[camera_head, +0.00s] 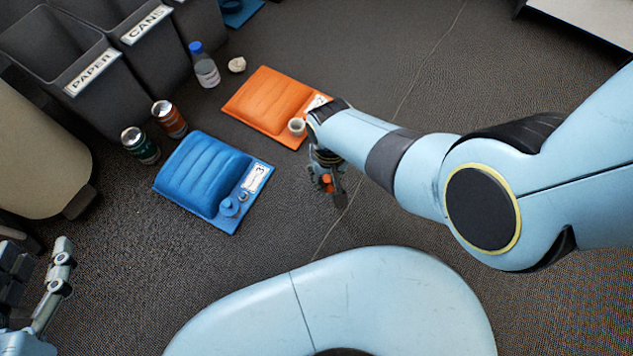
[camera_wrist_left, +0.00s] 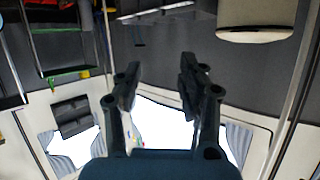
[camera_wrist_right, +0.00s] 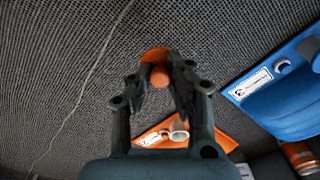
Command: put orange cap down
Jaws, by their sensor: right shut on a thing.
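My right gripper (camera_head: 328,184) is shut on the orange cap (camera_head: 327,180), above the dark floor. In the right wrist view the cap (camera_wrist_right: 158,74) sits between the fingertips. An orange bag-like pad (camera_head: 268,98) lies on the floor, left of and beyond this gripper in the head view. A whitish ring-like spout (camera_head: 297,126) is at its near corner, beside a white label. In the right wrist view the pad (camera_wrist_right: 150,136) is partly hidden behind the gripper. My left gripper (camera_wrist_left: 158,75) is open and empty; it shows at the lower left of the head view (camera_head: 62,262).
A blue pad (camera_head: 205,170) with a blue round cap-like part lies nearby. Two cans (camera_head: 169,118) and a blue-capped bottle (camera_head: 204,66) stand left. Dark bins (camera_head: 100,70) line the upper left. The floor right of the blue pad is clear, crossed by a thin line.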

